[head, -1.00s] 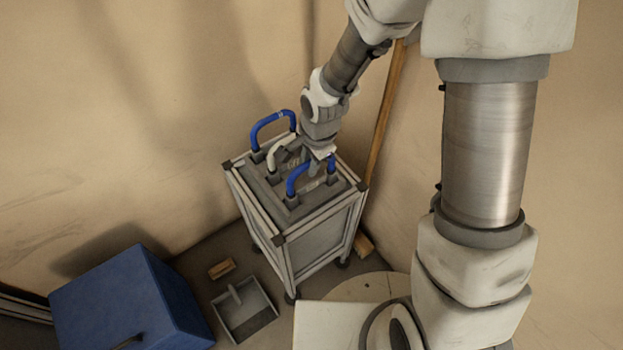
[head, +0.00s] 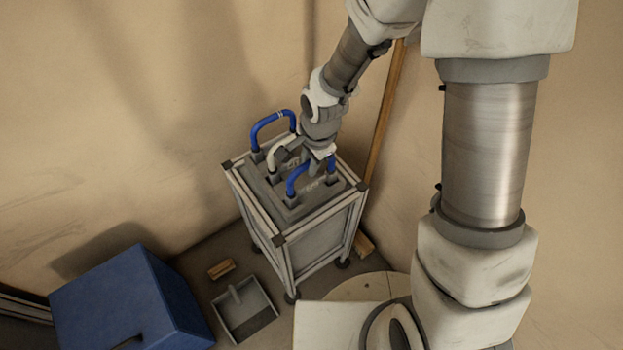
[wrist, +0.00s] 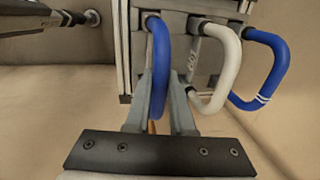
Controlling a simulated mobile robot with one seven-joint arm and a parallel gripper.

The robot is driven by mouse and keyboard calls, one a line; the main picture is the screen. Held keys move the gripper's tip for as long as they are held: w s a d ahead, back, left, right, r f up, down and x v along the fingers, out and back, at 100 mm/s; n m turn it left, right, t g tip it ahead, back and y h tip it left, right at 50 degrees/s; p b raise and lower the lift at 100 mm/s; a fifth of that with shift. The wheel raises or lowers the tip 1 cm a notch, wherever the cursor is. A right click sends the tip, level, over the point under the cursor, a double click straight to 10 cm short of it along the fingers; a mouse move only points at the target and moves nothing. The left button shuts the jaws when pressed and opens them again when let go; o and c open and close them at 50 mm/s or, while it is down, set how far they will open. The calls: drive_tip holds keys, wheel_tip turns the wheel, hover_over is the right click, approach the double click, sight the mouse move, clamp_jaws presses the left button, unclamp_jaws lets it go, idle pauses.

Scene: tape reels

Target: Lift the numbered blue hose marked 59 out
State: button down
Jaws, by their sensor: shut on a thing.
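Two blue hoses and a white hose loop up from the top of a framed cart (head: 318,237). The near blue hose (head: 295,179) is at the right of the cart top in the head view; it also shows in the wrist view (wrist: 159,62). My gripper (head: 314,172) is shut on this near blue hose, with a finger on each side of it in the wrist view (wrist: 160,95). The far blue hose (head: 271,119), with white bands, and the white hose (head: 272,156) stand apart from the fingers. I cannot read 59 on any hose.
A blue box (head: 125,295), a grey tray (head: 243,322) and a small wooden block (head: 221,269) are on the floor left of the cart. A wooden pole (head: 383,115) leans on the wall behind it. Space above the cart's left side is free.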

drive_tip(key=shift+r, duration=0.1)
idle(0.4)
drive_tip(key=shift+r, duration=0.4)
drive_tip(key=r, duration=0.1)
drive_tip(key=r+p, duration=0.1)
drive_tip(key=r, duration=0.2)
drive_tip(key=shift+d, duration=0.25)
drive_tip(key=s+d+r+p, duration=0.1)
drive_tip(key=d+r+p, duration=0.6)
drive_tip(key=d+r, duration=0.4)
drive_tip(key=shift+s+r, duration=0.4)
drive_tip(key=shift+r, duration=0.15)
